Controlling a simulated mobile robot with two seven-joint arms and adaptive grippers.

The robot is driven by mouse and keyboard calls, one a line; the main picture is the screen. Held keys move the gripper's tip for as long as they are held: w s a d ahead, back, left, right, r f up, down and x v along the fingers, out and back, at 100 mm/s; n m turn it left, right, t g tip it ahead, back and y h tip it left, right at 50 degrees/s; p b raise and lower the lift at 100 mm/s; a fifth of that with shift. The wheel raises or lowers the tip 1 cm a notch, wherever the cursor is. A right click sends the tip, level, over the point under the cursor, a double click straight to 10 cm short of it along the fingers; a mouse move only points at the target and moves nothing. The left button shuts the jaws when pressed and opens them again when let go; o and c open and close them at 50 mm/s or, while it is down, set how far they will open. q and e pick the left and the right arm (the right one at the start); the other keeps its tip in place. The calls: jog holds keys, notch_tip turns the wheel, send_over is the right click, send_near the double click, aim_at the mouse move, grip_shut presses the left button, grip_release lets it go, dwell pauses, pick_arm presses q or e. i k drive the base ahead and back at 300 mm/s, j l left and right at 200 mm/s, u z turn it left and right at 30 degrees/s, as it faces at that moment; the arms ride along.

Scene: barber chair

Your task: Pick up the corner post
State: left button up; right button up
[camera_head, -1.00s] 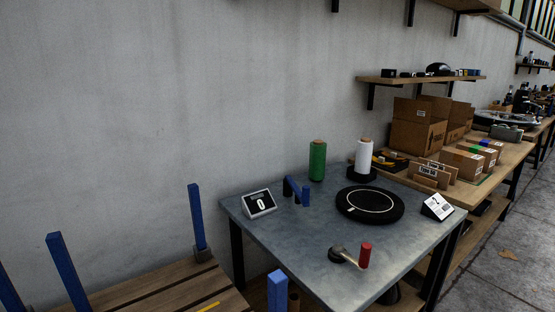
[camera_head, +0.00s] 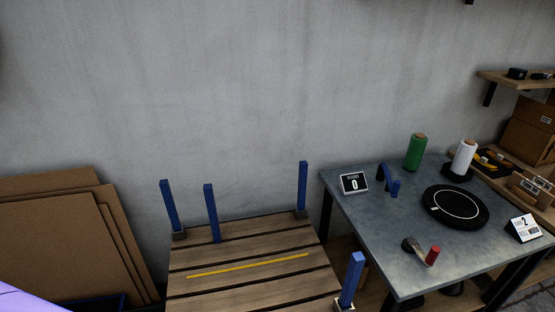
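Several blue corner posts stand on or around a slatted wooden pallet. One blue post (camera_head: 172,207) is at the pallet's far left corner, with a grey bracket at its foot. Another blue post (camera_head: 302,187) is in a grey bracket at the far right corner. A third blue post (camera_head: 351,280) is at the near right. One more blue post (camera_head: 212,213) rises from the slats inside the far left corner, with no bracket visible at its foot. The pallet (camera_head: 250,247) has a yellow strip (camera_head: 250,265) across it. Neither of my grippers shows in this view.
A grey table (camera_head: 390,240) right of the pallet holds a green spool (camera_head: 415,152), a white spool (camera_head: 464,158), a black turntable (camera_head: 455,206), a red-handled crank (camera_head: 432,255) and a display reading 0 (camera_head: 354,183). Brown cardboard sheets (camera_head: 60,235) lean on the wall at left.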

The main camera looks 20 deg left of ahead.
aim_at(207, 189)
jog(key=u, duration=1.2)
